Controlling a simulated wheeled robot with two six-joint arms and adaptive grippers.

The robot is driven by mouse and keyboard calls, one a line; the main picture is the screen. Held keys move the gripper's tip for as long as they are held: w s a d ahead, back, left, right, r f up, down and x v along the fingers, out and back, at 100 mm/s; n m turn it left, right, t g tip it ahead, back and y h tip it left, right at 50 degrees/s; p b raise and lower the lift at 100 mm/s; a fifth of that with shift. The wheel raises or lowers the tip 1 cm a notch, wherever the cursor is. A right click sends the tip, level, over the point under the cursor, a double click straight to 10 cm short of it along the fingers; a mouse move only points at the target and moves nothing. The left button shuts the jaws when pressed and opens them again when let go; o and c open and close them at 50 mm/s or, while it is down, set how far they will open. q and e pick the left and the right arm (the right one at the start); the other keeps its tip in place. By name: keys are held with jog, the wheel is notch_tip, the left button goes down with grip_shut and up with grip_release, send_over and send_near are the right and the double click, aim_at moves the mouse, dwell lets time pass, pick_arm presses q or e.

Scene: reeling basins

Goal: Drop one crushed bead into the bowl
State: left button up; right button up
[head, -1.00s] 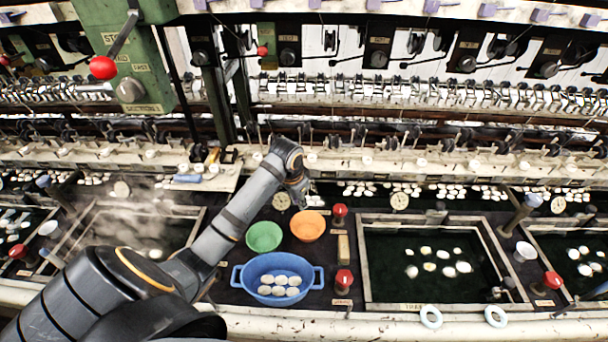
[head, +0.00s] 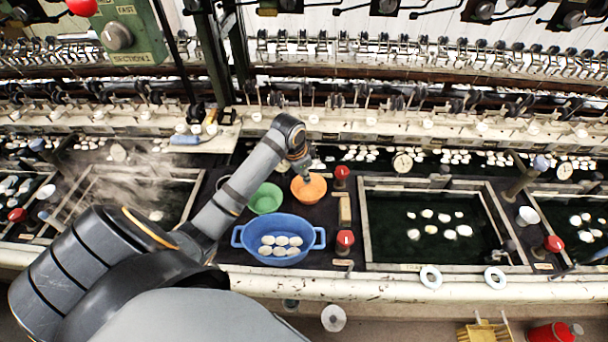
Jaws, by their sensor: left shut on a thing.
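My left gripper (head: 306,172) hangs from the arm that comes in from the left, small and dark, at the back rim of the orange bowl (head: 309,191). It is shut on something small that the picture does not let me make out. I cannot tell whether its tips are above or inside the bowl. A green bowl (head: 265,198) stands just left of the orange one. A blue two-handled basin (head: 281,230) stands in front of both, with several white cocoons (head: 281,241) in it. No crushed bead can be told apart. My right gripper is not in view.
Red-topped posts stand right of the orange bowl (head: 342,173) and right of the blue basin (head: 345,239). A small tan block (head: 345,209) lies between them. A framed dark water basin (head: 366,245) with floating cocoons is to the right. The reeling machinery runs along the back.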

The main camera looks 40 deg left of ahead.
pick_arm(q)
jog(key=o, duration=0.7)
jog(key=v, duration=1.2)
dwell(0.4)
